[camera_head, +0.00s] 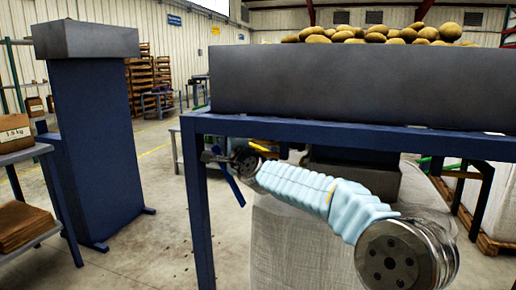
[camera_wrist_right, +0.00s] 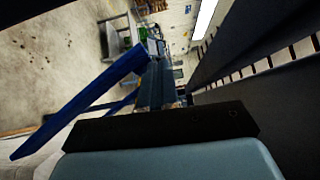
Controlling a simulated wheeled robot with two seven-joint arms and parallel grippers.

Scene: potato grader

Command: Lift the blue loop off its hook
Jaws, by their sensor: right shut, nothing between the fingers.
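A blue strap, which looks like the blue loop (camera_head: 233,188), slants down just under my right gripper (camera_head: 211,156) in the head view, beside the blue frame's front leg. In the right wrist view the blue loop (camera_wrist_right: 80,104) is a broad band running from lower left to upper middle, in front of the gripper's dark body. My right gripper is shut and empty; whether its fingers touch the loop or pass through it, I cannot tell. I cannot make out the hook. My left gripper is not in view.
A grey hopper (camera_head: 350,85) heaped with potatoes (camera_head: 375,35) stands on a blue frame (camera_head: 201,220) above my right arm. A blue pedestal (camera_head: 98,150) and a shelf with a cardboard box (camera_head: 14,131) stand at left. The floor (camera_head: 150,205) between is open.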

